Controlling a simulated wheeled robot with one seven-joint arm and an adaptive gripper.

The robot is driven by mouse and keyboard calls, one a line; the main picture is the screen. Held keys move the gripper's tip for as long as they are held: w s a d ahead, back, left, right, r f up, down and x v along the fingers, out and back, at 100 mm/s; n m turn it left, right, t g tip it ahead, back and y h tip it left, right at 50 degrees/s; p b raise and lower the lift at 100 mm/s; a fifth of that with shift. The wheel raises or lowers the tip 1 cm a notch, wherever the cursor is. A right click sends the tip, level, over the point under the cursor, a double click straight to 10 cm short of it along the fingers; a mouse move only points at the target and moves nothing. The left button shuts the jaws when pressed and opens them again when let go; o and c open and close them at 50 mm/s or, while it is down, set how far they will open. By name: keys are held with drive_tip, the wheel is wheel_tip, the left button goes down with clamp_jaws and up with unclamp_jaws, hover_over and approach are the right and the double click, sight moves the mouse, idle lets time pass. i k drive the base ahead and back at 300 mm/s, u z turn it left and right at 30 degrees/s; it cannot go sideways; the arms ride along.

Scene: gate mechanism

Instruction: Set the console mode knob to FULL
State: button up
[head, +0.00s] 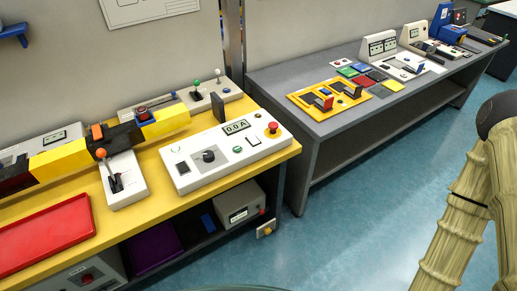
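The console (225,160) is a white box near the right end of the yellow bench. Its mode knob (208,156) is dark and round and sits on the left part of the top panel. The marks around the knob are too small to read, so I cannot tell which mode it points to. A display (236,127) on the console appears to read 0.0 A. A red mushroom button (273,127) sits at its right end. A green button (237,150) is right of the knob. My gripper is not in view.
The yellow bench (150,225) also carries a striped yellow-black barrier arm (60,158), a white lever box (123,180) and a red tray (45,235). A grey bench (330,130) with several devices stands right. Blue floor (350,215) in front is clear.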

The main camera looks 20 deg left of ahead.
sight(208, 156)
drive_tip(key=z, duration=0.2)
drive_tip(key=k, duration=0.9)
drive_tip(key=u, duration=1.45)
drive_tip(key=i, duration=0.5)
